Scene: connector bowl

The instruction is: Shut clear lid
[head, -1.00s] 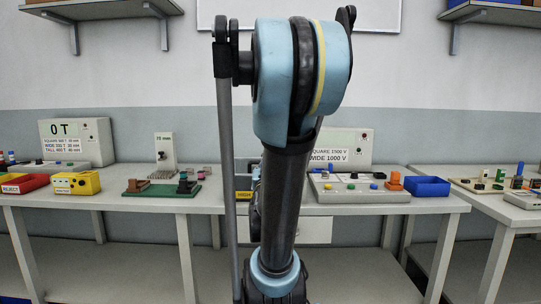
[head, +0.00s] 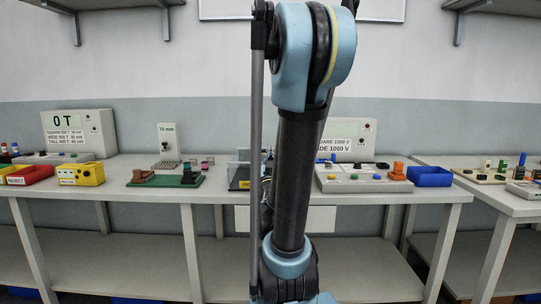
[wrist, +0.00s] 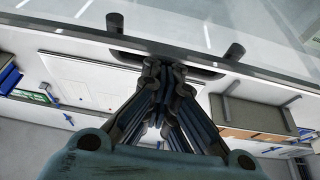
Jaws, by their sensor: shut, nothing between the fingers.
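The clear lid (wrist: 75,22) crosses the top of the wrist view as a see-through panel with a dark edge. A dark handle bar with two round knobs (wrist: 235,51) sits along that edge. My gripper (wrist: 163,70) is shut and empty, its fingertips overlapping the handle bar in the picture; I cannot tell whether they touch it. In the head view a dark fixture with a yellow label (head: 243,184) and faint clear panels stands on the bench, partly hidden behind my arm. My gripper is hidden there, and the lid's exact angle is unclear.
On the bench (head: 130,207), a green board (head: 160,182) lies left of the fixture. A grey panel with coloured buttons (head: 352,184) and a blue bin (head: 429,177) are to the right. A yellow box (head: 80,173) and red bin (head: 28,174) are far left.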

